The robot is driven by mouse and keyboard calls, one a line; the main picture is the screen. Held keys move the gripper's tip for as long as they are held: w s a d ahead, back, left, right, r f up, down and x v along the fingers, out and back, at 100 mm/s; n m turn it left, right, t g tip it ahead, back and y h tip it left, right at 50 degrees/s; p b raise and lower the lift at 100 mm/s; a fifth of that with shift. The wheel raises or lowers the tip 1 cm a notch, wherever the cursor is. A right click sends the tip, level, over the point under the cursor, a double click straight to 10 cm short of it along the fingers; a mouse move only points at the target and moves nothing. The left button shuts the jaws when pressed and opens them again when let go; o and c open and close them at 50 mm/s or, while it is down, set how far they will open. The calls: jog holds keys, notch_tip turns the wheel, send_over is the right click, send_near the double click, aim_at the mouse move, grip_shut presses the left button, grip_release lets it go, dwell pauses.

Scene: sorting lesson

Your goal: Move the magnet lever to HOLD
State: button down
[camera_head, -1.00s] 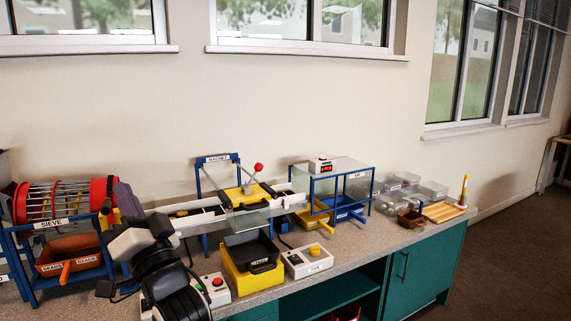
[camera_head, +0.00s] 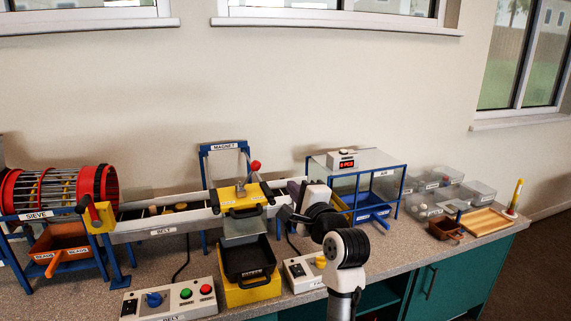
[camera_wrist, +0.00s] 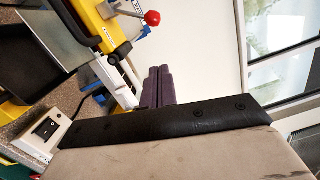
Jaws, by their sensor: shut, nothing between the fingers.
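The magnet lever, a metal rod with a red knob (camera_head: 254,165), rises from the yellow magnet unit (camera_head: 226,196) over the belt, under a blue frame labelled MAGNET. Its red knob also shows in the wrist view (camera_wrist: 152,18), at the top. I cannot read a HOLD mark in either view. My gripper (camera_head: 292,187) is right of the lever in the head view, apart from it, near the belt's right end. In the wrist view its purple fingers (camera_wrist: 158,86) are together with nothing between them. My wrist hides part of the belt's end.
Below the magnet stands a black tray in a yellow bin (camera_head: 252,291). A control box (camera_head: 170,300) with a blue knob and buttons is at front left; a white switch box (camera_head: 303,273) is beside my arm. The blue-framed AIR box (camera_head: 385,184) stands close to my gripper's right.

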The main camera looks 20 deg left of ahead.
jog(key=shift+w+d+f+m+h, duration=0.15)
jog(key=shift+w+d, duration=0.15)
jog(key=shift+d, duration=0.1)
jog(key=shift+w+d+f+m+h, duration=0.1)
jog(key=shift+w+d+m+h, duration=0.05)
jog(key=shift+w+d, duration=0.2)
jog(key=shift+s, duration=0.1)
jog(key=r+p, duration=0.1)
jog(key=p, duration=0.3)
send_over(270, 193)
jog(key=shift+r, duration=0.1)
jog(key=shift+r, duration=0.1)
